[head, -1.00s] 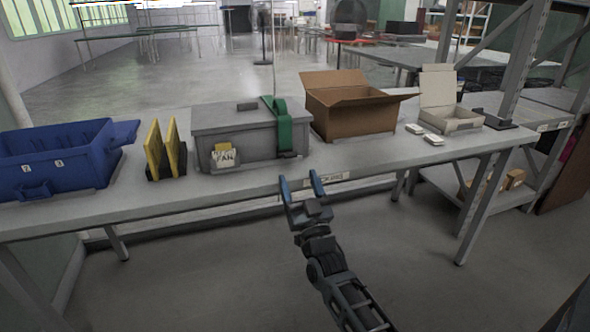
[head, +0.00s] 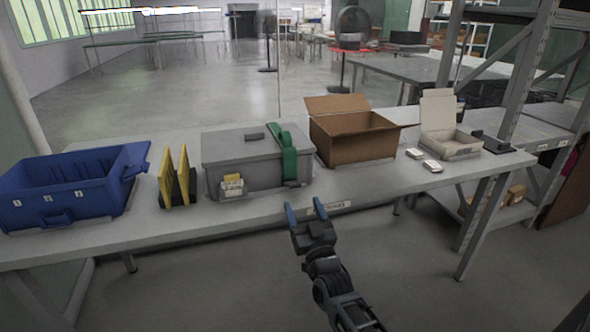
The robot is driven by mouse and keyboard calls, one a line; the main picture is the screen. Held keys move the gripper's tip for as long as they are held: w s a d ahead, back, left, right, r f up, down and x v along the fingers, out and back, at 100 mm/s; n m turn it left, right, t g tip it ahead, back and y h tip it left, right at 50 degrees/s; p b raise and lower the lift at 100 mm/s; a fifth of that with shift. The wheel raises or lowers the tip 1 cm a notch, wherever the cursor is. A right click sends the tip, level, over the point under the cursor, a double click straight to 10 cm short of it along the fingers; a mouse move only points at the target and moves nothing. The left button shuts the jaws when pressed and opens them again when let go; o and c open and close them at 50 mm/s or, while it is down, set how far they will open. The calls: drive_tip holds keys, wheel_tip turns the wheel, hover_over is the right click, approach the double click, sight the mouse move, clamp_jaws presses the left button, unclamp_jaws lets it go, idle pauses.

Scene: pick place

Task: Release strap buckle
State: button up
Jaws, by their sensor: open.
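A grey lidded case (head: 232,158) stands on the table. A green strap (head: 289,160) runs over its lid and down the front near its right end. A small dark buckle (head: 293,184) shows at the strap's lower end, near the tabletop; its details are too small to tell. My gripper (head: 304,210) is open and empty, with two blue-tipped fingers pointing up in the picture. It is at the table's front edge, below the buckle in the picture and apart from it.
On the grey table (head: 385,185) stand a blue bin (head: 65,195), yellow panels in a dark holder (head: 178,178), an open cardboard box (head: 352,145) and an open white box (head: 450,143). Two small white items (head: 423,160) lie between the boxes. A metal shelf post (head: 520,85) rises at the right.

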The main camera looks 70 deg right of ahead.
sight(296, 186)
wheel_tip(296, 186, up, 3)
drive_tip(key=g+y+p, duration=0.1)
drive_tip(key=p, duration=0.5)
drive_tip(key=g+y+p, duration=0.1)
drive_tip(key=p, duration=0.6)
drive_tip(key=shift+r+g+y, duration=0.2)
drive_tip(key=shift+g+y, duration=0.1)
drive_tip(key=shift+g, duration=0.1)
drive_tip(key=shift+p+x, duration=0.35)
drive_tip(key=shift+x, duration=3.5)
drive_tip(key=shift+f, duration=0.15)
drive_tip(key=shift+c, duration=0.3)
